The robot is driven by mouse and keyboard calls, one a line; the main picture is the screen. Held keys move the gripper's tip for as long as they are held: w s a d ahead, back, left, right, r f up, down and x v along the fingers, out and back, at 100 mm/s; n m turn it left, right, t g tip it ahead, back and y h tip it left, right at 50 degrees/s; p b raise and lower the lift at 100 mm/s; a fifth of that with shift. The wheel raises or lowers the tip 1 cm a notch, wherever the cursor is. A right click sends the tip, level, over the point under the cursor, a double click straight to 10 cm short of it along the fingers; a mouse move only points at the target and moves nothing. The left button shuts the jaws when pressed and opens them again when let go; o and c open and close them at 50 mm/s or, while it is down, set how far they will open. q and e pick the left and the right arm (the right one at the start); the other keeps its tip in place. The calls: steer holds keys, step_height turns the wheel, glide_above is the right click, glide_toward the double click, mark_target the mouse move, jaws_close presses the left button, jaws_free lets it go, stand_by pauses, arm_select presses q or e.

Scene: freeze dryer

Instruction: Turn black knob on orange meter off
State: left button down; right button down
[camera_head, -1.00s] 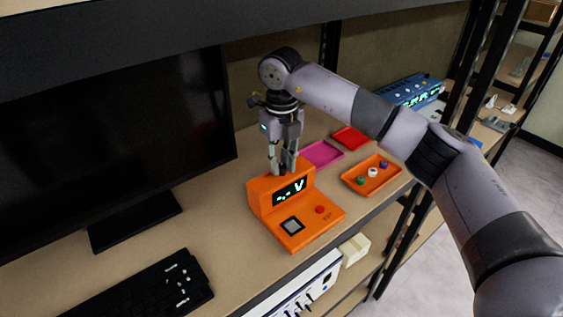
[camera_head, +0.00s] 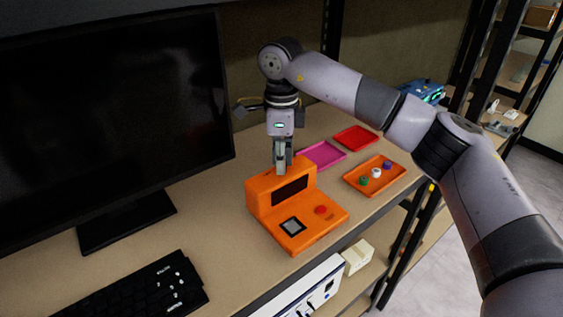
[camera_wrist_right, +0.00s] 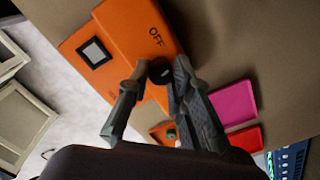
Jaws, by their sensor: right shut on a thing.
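The orange meter (camera_head: 282,207) stands on the shelf; its display (camera_head: 290,189) is dark. The wrist view shows its top with the word OFF (camera_wrist_right: 156,36) and the black knob (camera_wrist_right: 159,71) beside it. My right gripper (camera_head: 281,168) comes down from above onto the meter's top. In the wrist view its fingers (camera_wrist_right: 155,82) are closed on the black knob, one on each side. The knob is hidden behind the fingers in the head view. My left gripper is not in view.
A dark monitor (camera_head: 110,120) and a keyboard (camera_head: 135,290) are to the left. A pink tray (camera_head: 322,154), a red tray (camera_head: 355,138) and an orange tray (camera_head: 352,180) with small coloured pieces lie right of the meter. The shelf's front edge is close to the meter.

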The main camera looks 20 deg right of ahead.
steer(key=n, duration=0.5)
steer(key=shift+r+b, duration=0.1)
steer(key=shift+b, duration=0.2)
steer(key=shift+n, duration=0.3)
steer(key=c, duration=1.4)
jaws_free()
step_height(320, 180, up, 12)
steer(key=shift+f, duration=0.1)
